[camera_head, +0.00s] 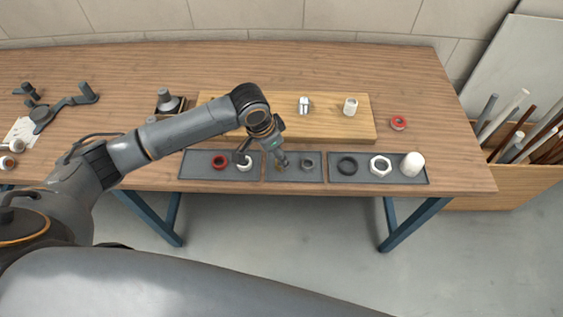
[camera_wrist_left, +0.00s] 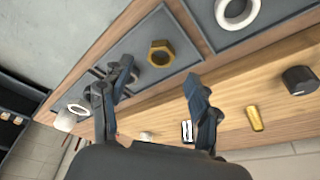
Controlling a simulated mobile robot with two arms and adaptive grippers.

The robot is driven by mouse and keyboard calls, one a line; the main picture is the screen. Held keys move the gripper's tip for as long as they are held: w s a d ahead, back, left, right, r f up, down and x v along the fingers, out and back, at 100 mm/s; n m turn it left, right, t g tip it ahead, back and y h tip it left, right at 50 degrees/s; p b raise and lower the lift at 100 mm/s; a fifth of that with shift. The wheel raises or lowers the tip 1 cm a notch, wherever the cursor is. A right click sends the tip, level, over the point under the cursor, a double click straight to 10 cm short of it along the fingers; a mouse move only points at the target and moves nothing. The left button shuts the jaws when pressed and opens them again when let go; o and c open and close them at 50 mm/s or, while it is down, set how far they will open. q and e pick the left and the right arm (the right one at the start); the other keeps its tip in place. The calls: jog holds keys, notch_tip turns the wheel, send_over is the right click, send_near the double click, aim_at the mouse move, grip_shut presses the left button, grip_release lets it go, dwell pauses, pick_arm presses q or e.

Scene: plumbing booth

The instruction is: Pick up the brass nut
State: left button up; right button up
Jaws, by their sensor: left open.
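The brass nut (camera_wrist_left: 160,53) is a hexagonal ring lying flat in the middle dark tray (camera_wrist_left: 150,25). In the head view it is largely hidden by my left gripper (camera_head: 281,161), which points down over the middle tray (camera_head: 295,178). In the left wrist view the fingers of my left gripper (camera_wrist_left: 160,90) are spread apart, with nothing between them. The nut appears beyond the fingertips and is not touched by them. A grey ring (camera_head: 307,164) lies in the same tray, to the right. My right gripper is not in view.
The left tray holds a red ring (camera_head: 219,162) and a white ring (camera_head: 245,163). The right tray holds a black ring (camera_head: 347,166), a white nut (camera_head: 381,165) and a white cylinder (camera_head: 412,164). A raised wooden board (camera_head: 330,128) with fittings stands just behind the trays.

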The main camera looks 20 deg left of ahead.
pick_arm(q)
jog(key=p+x, duration=0.1)
jog(key=x, duration=0.4)
jog(key=shift+a, duration=0.1)
jog(key=c, duration=1.3)
